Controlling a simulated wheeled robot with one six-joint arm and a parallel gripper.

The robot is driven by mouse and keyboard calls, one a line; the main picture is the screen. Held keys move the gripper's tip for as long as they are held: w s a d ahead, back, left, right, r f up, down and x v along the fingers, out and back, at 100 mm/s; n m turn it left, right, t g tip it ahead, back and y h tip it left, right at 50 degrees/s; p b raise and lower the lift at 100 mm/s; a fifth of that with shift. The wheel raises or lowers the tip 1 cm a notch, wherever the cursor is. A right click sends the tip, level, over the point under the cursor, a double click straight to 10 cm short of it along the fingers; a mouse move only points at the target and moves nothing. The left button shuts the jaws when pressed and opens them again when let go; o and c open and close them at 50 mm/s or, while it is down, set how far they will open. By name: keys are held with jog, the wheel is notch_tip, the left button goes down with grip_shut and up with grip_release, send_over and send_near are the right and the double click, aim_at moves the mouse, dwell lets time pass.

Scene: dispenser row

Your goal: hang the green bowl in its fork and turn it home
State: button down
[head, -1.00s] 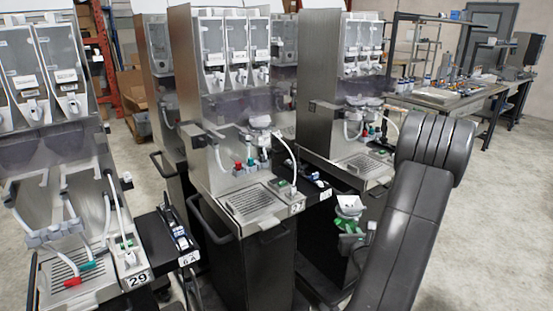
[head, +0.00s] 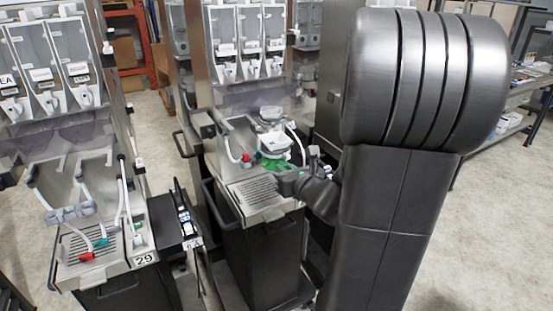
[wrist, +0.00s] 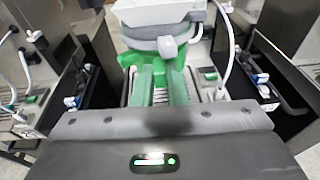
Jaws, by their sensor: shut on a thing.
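The green bowl (head: 272,163) has a pale square top (head: 275,144) and is over the drip tray side of the middle dispenser. My gripper (head: 283,166) is at its front right, shut on it. In the wrist view the bowl (wrist: 178,70) is straight ahead, with a grey round body and a white top above the green part. My gripper's fingers (wrist: 161,92) reach to its green part and look green too. The fork for it is hidden or too small to tell, and I cannot tell whether the bowl touches it.
The middle dispenser has a drip tray (head: 256,191), white hoses and a red-ended connector (head: 246,159). Another whitish bowl (head: 270,115) sits just behind. In the wrist view, a white hose (wrist: 226,60) passes close on the right.

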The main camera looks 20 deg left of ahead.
aim_at(269, 159)
jog(key=shift+s+a+r+n, duration=0.3)
jog(key=shift+s+a+r, duration=0.45)
jog(key=shift+s+r, duration=0.25)
jog(key=shift+a+r+p+x, duration=0.15)
jog(key=shift+r+x, duration=0.15)
jog(key=shift+x, duration=1.15)
jog(key=shift+a+r+p+x, duration=0.1)
jog(key=shift+r+x, duration=0.2)
jog(key=shift+x, duration=1.2)
jog(key=shift+a+r+p+x, duration=0.15)
jog(key=shift+r+x, duration=0.15)
jog(key=shift+x, duration=1.15)
jog(key=shift+s+b, duration=0.1)
jog(key=shift+b, duration=0.2)
jog(key=shift+r+x, duration=0.15)
jog(key=shift+x, duration=0.75)
jog(key=shift+r+x, duration=0.2)
jog(key=shift+x, duration=0.75)
jog(key=shift+a, duration=0.2)
jog(key=shift+r+x, duration=0.15)
jog(key=shift+x, duration=0.55)
jog(key=shift+r+x, duration=0.1)
jog(key=shift+x, duration=0.6)
jog(key=shift+a, duration=0.2)
jog(key=shift+r+x, duration=0.15)
jog(key=shift+x, duration=0.55)
jog(key=shift+r+x, duration=0.1)
jog(key=shift+x, duration=0.55)
